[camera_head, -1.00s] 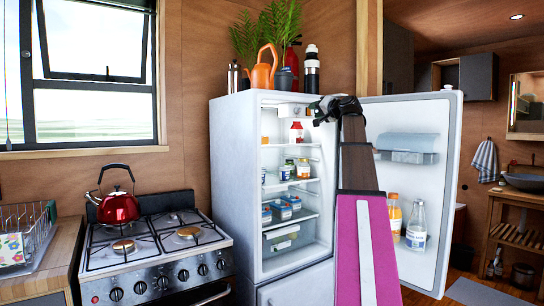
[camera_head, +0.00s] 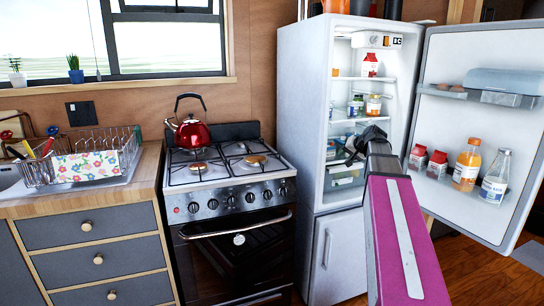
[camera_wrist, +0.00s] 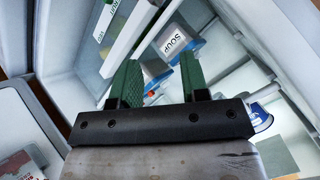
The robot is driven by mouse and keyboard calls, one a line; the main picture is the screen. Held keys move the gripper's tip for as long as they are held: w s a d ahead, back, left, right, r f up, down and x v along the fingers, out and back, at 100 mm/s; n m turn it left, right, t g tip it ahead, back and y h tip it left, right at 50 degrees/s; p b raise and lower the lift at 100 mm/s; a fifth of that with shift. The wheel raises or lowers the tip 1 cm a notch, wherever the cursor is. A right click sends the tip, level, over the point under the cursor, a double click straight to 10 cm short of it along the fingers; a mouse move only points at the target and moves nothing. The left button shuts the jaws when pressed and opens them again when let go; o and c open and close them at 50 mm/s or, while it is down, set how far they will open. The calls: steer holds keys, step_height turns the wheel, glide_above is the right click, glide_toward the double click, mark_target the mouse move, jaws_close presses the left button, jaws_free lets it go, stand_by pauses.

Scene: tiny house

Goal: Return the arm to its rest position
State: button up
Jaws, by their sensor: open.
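My arm reaches forward to the open fridge (camera_head: 318,120) in the head view. My gripper (camera_head: 352,150) is dark and small there, in front of the lower fridge shelves. In the wrist view my gripper (camera_wrist: 160,80) shows two green fingers apart, with nothing held between them. A container labelled SOUP (camera_wrist: 178,42) shows beyond the fingers, apart from them as far as I can tell. The gripper hides part of the shelves in the head view.
The fridge door (camera_head: 478,130) stands open on the right, with an orange bottle (camera_head: 466,165) and a clear bottle (camera_head: 495,177) on its shelf. A red carton (camera_head: 370,65) stands on an upper shelf. The stove (camera_head: 228,175) with a red kettle (camera_head: 190,133) is left of the fridge.

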steer(key=s+a+f+n+g+h, duration=0.1)
steer(key=s+a+f+g, duration=0.4)
steer(key=f, duration=0.6)
steer(key=s+a+f+n+h, duration=0.1)
steer(key=s+a+f, duration=0.3)
steer(key=s+f, duration=0.55)
steer(key=s+a+f+n+g+h, duration=0.1)
steer(key=s+a+f+g+h, duration=0.1)
steer(key=s+f, duration=0.9)
step_height(320, 180, down, 4)
steer(key=shift+s+a+f+n+g, duration=0.2)
steer(key=shift+a+n+g, duration=0.2)
steer(key=shift+a+g, duration=0.45)
steer(key=shift+d, duration=0.15)
